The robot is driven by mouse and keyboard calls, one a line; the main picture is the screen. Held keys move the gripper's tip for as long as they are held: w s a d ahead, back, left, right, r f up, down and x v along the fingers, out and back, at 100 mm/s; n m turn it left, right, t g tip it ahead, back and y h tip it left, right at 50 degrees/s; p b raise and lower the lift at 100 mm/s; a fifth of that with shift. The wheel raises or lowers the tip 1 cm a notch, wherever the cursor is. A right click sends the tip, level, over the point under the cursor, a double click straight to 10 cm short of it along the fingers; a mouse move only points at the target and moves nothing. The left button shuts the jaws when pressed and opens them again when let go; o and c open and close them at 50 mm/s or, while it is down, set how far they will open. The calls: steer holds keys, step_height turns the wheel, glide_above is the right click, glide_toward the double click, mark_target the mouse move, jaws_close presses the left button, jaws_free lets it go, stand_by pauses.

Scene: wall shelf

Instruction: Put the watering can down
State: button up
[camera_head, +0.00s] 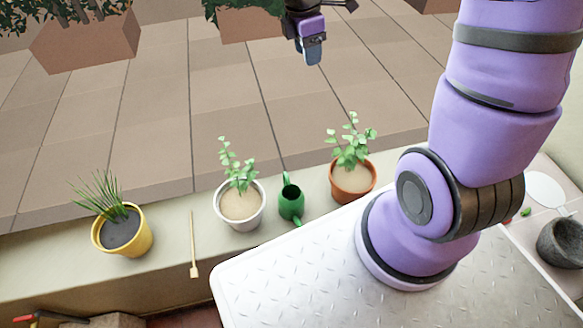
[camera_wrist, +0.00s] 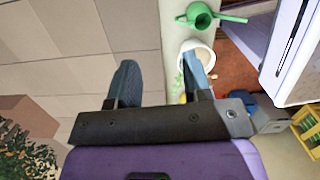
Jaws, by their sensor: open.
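The green watering can (camera_head: 291,202) stands upright on the ledge between the white pot and the terracotta pot. It also shows at the top of the wrist view (camera_wrist: 200,16), apart from my fingers. My gripper (camera_head: 312,52) is at the top of the head view, out beyond the ledge and away from the can. In the wrist view its two fingers (camera_wrist: 160,82) are spread apart with nothing held between them. One finger partly covers the white pot (camera_wrist: 197,47) from this viewpoint.
The ledge (camera_head: 168,245) also carries a yellow pot (camera_head: 122,235), a thin wooden stick (camera_head: 192,245), a white pot with a plant (camera_head: 240,205) and a terracotta pot (camera_head: 352,182). A grey bowl (camera_head: 562,243) stands at the right. Planters (camera_head: 88,40) line the far side.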

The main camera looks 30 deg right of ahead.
steer(key=w+a+f+n+g+y, duration=0.15)
steer(key=f+n, duration=0.25)
steer(key=f, duration=0.4)
steer(key=w+f+n+g, duration=0.15)
steer(key=f+n, duration=0.25)
steer(key=f, duration=0.5)
steer(key=shift+s+a+f+n+g+y, duration=0.25)
steer(key=shift+s+a+f+n, duration=0.85)
steer(key=shift+f, duration=3.15)
steer(key=shift+s+a+f+n+y, duration=0.45)
steer(key=shift+s+a+f+n, duration=0.6)
steer(key=shift+f, duration=3.15)
steer(key=shift+s+a+f+n+g+y, duration=0.25)
steer(key=shift+s+a+f+n, duration=0.8)
steer(key=shift+f, duration=3.2)
steer(key=shift+w+a, duration=0.1)
steer(key=shift+w, duration=0.1)
jaws_close()
